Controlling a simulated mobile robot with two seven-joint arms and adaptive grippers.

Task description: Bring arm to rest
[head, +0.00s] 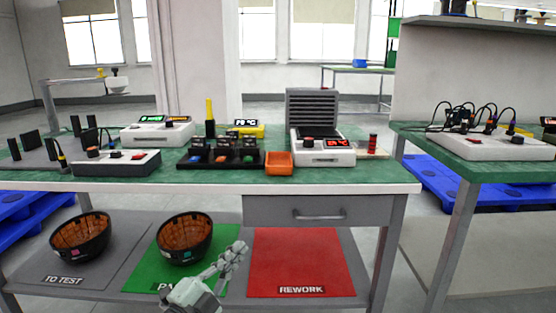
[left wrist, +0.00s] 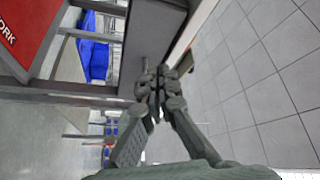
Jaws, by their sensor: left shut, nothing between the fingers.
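My left gripper (head: 238,249) is low in the head view, in front of the workbench's lower shelf and below the tabletop. In the left wrist view its fingers (left wrist: 158,85) meet at the tips, with nothing between them. The drawer front and the table edge lie beyond the fingers in that view. My right gripper is in neither view.
The green-topped workbench (head: 400,182) carries testers, a black rack (head: 222,160) and an orange bin (head: 279,163). Two dark bowls (head: 80,236) (head: 185,238) stand on the lower shelf, beside a red REWORK mat (head: 300,262). In the left wrist view, tiled floor (left wrist: 255,80) is clear.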

